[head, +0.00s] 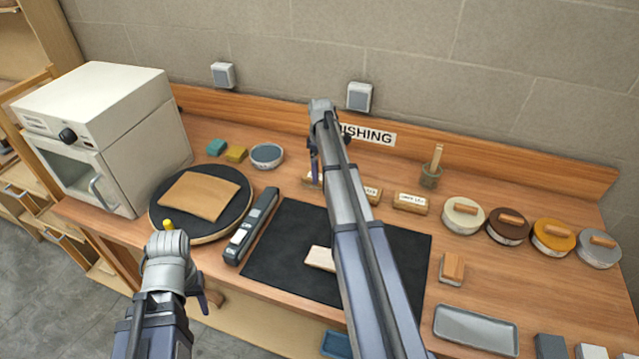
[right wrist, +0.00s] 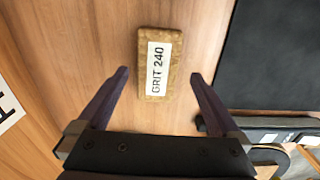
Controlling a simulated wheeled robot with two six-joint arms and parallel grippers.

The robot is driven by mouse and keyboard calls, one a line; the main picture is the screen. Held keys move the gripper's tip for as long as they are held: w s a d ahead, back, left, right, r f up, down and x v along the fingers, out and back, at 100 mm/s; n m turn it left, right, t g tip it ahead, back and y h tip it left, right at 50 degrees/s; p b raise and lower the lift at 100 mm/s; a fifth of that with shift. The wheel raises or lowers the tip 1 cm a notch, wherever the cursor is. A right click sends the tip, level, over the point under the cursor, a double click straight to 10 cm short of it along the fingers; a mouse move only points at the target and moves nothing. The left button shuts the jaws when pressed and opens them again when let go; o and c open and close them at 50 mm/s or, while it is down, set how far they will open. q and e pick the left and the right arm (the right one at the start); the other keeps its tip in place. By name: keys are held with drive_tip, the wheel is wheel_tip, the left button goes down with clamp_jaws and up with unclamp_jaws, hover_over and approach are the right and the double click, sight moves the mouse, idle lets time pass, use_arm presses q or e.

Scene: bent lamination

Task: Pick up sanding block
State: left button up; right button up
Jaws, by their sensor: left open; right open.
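A tan cork-like sanding block labelled GRIT 240 (right wrist: 158,62) lies flat on the wooden bench in the right wrist view. My right gripper (right wrist: 160,76) is open, with its fingers apart on either side of the near part of the block and nothing held. In the head view this right gripper (head: 315,160) is over the back of the bench, and the block (head: 309,180) below it is partly hidden by my arm. Two similar labelled blocks (head: 410,203) (head: 373,195) sit to the right. My left gripper (head: 201,293) is open and empty near the front edge.
A black mat (head: 285,245) with a pale block (head: 320,258) lies mid-bench. A dark long tool (head: 252,225) and a round board with a wooden sheet (head: 205,195) are left of it. Several round tins (head: 463,215) and a grey tray (head: 476,328) are right.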

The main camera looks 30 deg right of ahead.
sight(320, 177)
drive_tip(key=f+b, duration=0.2)
drive_tip(key=f, duration=0.1)
drive_tip(key=f+b, duration=0.1)
drive_tip(key=shift+w+f+b, duration=0.25)
drive_tip(key=shift+b, duration=0.15)
drive_tip(key=shift+r, duration=0.1)
drive_tip(key=shift+c, duration=0.4)
drive_tip(key=c, duration=1.2)
